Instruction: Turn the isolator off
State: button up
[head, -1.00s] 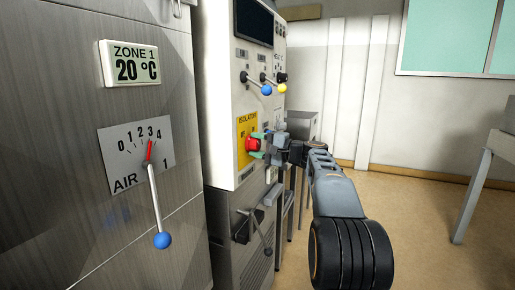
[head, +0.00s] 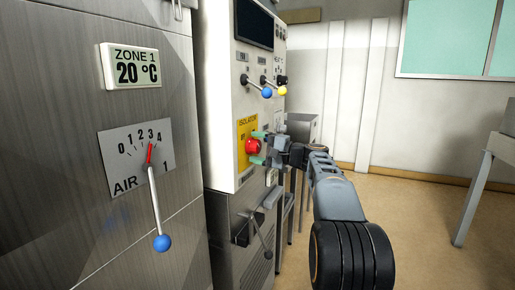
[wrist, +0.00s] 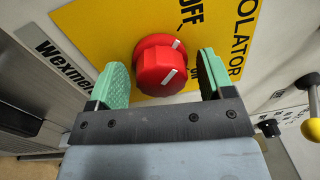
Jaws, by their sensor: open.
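The isolator is a red knob (head: 253,146) on a yellow plate (head: 241,128) on the white cabinet's front. In the wrist view the red knob (wrist: 160,68) lies between my two green fingertips, with visible gaps on both sides. White marks show on the knob's face and on its red collar. The plate reads OFF above the knob and ON to its right; which the knob points to I cannot tell surely. My gripper (head: 258,148) is open, with one fingertip above and one below the knob in the head view. It also shows in the wrist view (wrist: 161,80).
Blue and yellow ball levers (head: 274,91) stick out above the isolator. A dark handle (head: 243,229) juts out below it. A grey panel with an AIR lever (head: 157,205) stands at the left. Open floor (head: 415,225) lies to the right.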

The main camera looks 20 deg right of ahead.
jog(key=p+v, duration=0.1)
jog(key=v, duration=1.2)
jog(key=shift+s+d, duration=0.25)
jog(key=s+a+r+n+g+h+p, duration=0.1)
jog(key=s+a+g+h+p, duration=0.2)
jog(key=a+p, duration=0.5)
jog(key=s+a+n+g+h+p, duration=0.15)
jog(key=a+g+p, duration=0.25)
jog(key=a+p, duration=0.45)
jog(key=s+a+n+g+h+p, duration=0.1)
jog(key=s+a+n+h+p, duration=0.1)
jog(key=s+p, duration=0.3)
jog(key=s+a+n+g+h+p, duration=0.2)
jog(key=s+n+h+p, duration=0.3)
jog(key=s, duration=0.4)
jog(key=shift+s+a, duration=0.4)
jog(key=shift+a, duration=0.4)
jog(key=shift+s+d+f+n+h+p, duration=0.1)
jog(key=shift+s+d+n+h+p, duration=0.1)
jog(key=shift+s+n+h+p, duration=0.35)
